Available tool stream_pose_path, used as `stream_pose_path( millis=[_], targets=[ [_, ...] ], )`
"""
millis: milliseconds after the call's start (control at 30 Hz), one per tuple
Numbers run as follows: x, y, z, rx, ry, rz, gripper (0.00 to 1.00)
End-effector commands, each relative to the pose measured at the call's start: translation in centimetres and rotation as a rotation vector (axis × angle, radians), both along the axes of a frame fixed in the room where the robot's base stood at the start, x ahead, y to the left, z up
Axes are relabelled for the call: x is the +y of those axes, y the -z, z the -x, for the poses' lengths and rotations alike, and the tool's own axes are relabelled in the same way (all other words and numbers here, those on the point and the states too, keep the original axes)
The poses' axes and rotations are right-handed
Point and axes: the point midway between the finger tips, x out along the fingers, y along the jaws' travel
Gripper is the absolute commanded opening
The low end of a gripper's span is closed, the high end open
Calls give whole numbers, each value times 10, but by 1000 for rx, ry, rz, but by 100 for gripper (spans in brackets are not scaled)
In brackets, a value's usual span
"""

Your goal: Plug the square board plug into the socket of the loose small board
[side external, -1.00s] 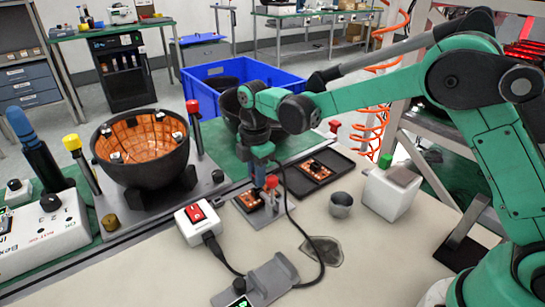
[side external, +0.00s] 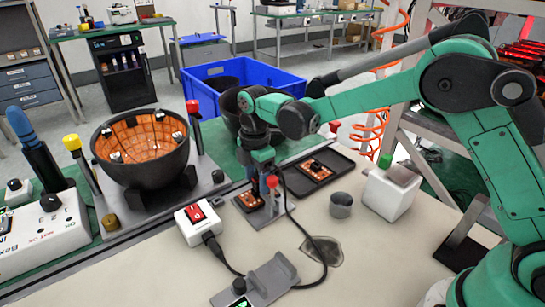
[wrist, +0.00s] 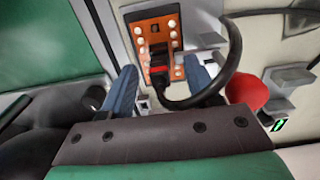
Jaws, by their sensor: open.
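The loose small board (side external: 249,201), orange with pale round parts, lies on a grey plate and also shows in the wrist view (wrist: 150,30). The black plug (wrist: 158,66) with a red mark appears over the board's near part, with its thick black cable curving right. I cannot tell whether it is seated in a socket. My gripper (wrist: 162,88) is open, its two blue fingers apart on either side of the plug. In the side view my gripper (side external: 264,172) is low over the plate, and the plug is not clear there.
A red knob (side external: 271,182) stands close beside my gripper. A black tray (side external: 334,173) with another orange board is behind right. A metal cup (side external: 341,205) and white box (side external: 391,192) stand right. A red-switch box (side external: 198,222) and grey cradle (side external: 258,283) are in front.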

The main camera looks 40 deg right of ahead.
Motion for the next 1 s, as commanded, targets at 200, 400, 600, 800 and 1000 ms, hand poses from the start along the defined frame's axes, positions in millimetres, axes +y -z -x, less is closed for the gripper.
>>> stream_pose_path(
  millis=[200, 400, 600, 800, 1000],
  targets=[
    [0, -32, 0, 0, 0, 0, 55],
    [0, -51, 0, 0, 0, 0, 55],
    [0, -53, 0, 0, 0, 0, 55],
    [-1, -55, 1, -6, 14, -1, 55],
    [-13, -78, 16, -78, 202, -20, 55]
  ],
)
